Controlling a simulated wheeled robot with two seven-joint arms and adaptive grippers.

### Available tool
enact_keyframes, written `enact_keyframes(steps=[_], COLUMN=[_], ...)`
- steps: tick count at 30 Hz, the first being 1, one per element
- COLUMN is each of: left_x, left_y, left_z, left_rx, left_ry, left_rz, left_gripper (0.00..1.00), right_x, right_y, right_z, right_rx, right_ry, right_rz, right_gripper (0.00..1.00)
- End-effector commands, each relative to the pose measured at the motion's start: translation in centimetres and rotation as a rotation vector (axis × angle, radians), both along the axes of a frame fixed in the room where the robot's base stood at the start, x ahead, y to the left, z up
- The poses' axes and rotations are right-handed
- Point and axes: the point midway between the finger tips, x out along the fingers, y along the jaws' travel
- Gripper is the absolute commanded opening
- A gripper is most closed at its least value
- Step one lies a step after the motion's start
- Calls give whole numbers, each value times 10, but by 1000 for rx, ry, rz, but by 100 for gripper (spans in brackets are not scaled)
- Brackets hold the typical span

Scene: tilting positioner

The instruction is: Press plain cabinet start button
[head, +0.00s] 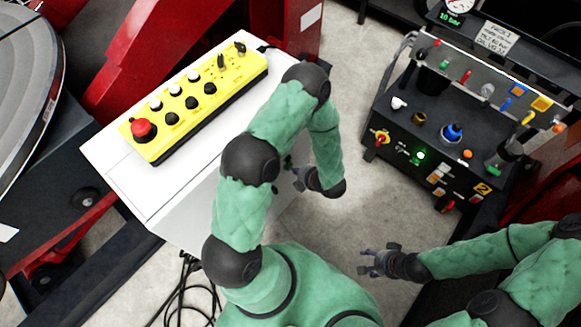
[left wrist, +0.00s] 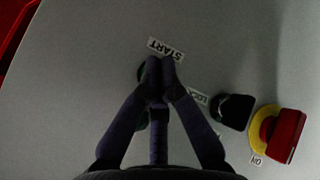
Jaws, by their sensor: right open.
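The white cabinet (head: 180,205) stands at the left in the head view; its side panel fills the left wrist view (left wrist: 80,70). The START label (left wrist: 166,49) is on that panel, upside down in the picture. In the head view my left gripper (head: 292,168) is at the cabinet's right side. My right gripper (head: 368,262) is open and empty over the floor.
Beside the button are a black knob (left wrist: 233,111) and a red switch on a yellow plate (left wrist: 287,134). A yellow control box (head: 190,105) lies on the cabinet. A dark equipment panel (head: 440,125) stands at the right. Cables (head: 185,290) lie on the floor.

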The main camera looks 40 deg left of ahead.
Motion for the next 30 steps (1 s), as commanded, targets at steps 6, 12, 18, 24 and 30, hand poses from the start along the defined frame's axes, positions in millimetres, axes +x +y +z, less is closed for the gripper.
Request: enact_keyframes(steps=[6, 12, 18, 24, 30], left_x=[0, 0, 0, 0, 0], left_y=[2, 4, 6, 8, 9], left_z=[0, 0, 0, 0, 0], left_rx=[0, 0, 0, 0, 0], left_ry=[0, 0, 1, 1, 1], left_rz=[0, 0, 1, 1, 1], left_gripper=[0, 0, 0, 0, 0], right_x=[0, 0, 0, 0, 0], right_y=[0, 0, 0, 0, 0], right_z=[0, -1, -1, -1, -1], right_rx=[0, 0, 0, 0, 0], right_ry=[0, 0, 0, 0, 0], right_rz=[0, 0, 0, 0, 0], right_gripper=[57, 57, 57, 57, 57])
